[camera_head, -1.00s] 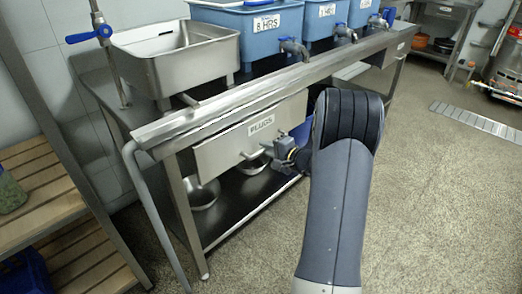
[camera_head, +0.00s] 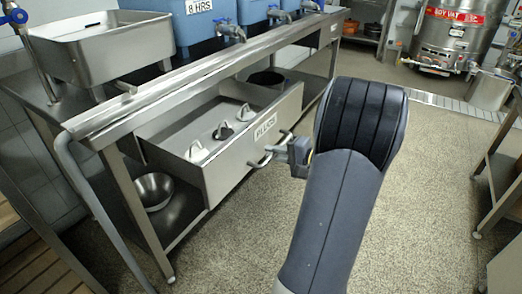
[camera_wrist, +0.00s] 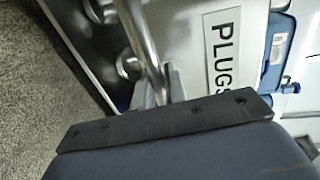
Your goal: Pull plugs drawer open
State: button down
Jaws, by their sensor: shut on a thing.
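The plugs drawer (camera_head: 228,172) is a steel drawer under the steel bench, and it stands well out from the bench. Its front carries a white PLUGS label (camera_head: 265,127), also large in the wrist view (camera_wrist: 222,55). Several white and dark round plugs (camera_head: 222,131) lie inside it. A bar handle (camera_head: 262,160) is on its front, and it shows in the wrist view (camera_wrist: 143,45). My gripper (camera_head: 290,152) is shut on the handle at its right part. In the wrist view the fingertips (camera_wrist: 160,88) are at the bar, partly hidden by the gripper body.
A steel sink (camera_head: 95,50) and blue tubs (camera_head: 258,10) with taps stand on the bench. A steel bowl (camera_head: 153,190) sits on the lower shelf. Another bench (camera_head: 500,185) is at the right. The floor (camera_head: 430,215) between is clear.

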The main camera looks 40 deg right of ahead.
jog(key=shift+s+d, duration=0.2)
jog(key=shift+s, duration=0.4)
jog(key=c, duration=1.6)
grip_release()
jog(key=shift+o, duration=0.2)
jog(key=p+v, duration=0.3)
jog(key=v, duration=0.7)
jog(key=shift+s+d, duration=0.15)
jog(key=shift+s, duration=0.2)
jog(key=shift+w, duration=0.1)
jog(key=shift+b+x, duration=1.5)
jog(key=shift+x, duration=4.15)
